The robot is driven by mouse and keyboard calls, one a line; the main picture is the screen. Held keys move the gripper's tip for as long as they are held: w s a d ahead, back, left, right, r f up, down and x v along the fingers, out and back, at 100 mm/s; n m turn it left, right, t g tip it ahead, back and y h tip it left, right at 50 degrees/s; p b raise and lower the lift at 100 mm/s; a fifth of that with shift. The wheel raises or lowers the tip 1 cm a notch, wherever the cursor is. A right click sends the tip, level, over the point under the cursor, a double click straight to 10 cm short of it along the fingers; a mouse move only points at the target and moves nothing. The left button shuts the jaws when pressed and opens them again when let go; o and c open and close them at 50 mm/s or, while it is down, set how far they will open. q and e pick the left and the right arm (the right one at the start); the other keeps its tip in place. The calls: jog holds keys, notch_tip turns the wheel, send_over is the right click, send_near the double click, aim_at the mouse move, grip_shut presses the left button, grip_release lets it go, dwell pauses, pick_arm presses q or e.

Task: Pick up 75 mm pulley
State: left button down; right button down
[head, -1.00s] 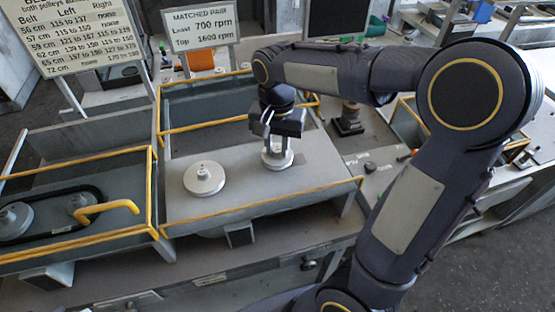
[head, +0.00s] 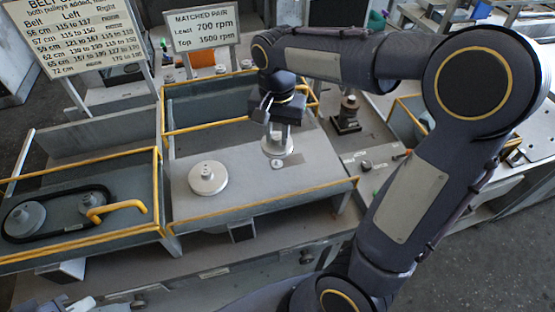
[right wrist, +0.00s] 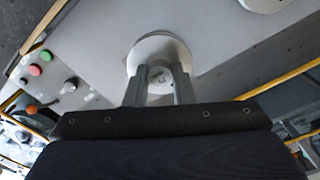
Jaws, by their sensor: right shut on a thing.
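My right gripper (head: 278,132) is shut on the hub of a small pale grey pulley (head: 277,147), pointing down over the grey deck. In the right wrist view the pulley (right wrist: 160,45) sits between the two fingers (right wrist: 160,75), its disc beyond the fingertips. The pulley appears to be raised a little above the deck, with a small round stub (head: 277,165) showing just in front of it. A larger pale pulley (head: 208,178) lies flat on the deck to the left. No size marking is readable on either pulley. My left gripper is not in view.
Yellow rails (head: 270,212) edge the deck (head: 240,205). At left, a housing holds two pulleys with a black belt (head: 55,200) and a yellow handle (head: 120,209). Two signs, a belt chart (head: 85,35) and a "Matched pair" sign (head: 200,30), stand behind.

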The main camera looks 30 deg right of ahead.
jog(key=s+a+r+p, duration=0.1)
jog(key=s+a+r, duration=0.1)
jog(key=s+a, duration=0.2)
jog(key=s, duration=0.3)
jog(key=shift+s+a, duration=0.25)
jog(key=shift+a, duration=0.05)
dwell(0.3)
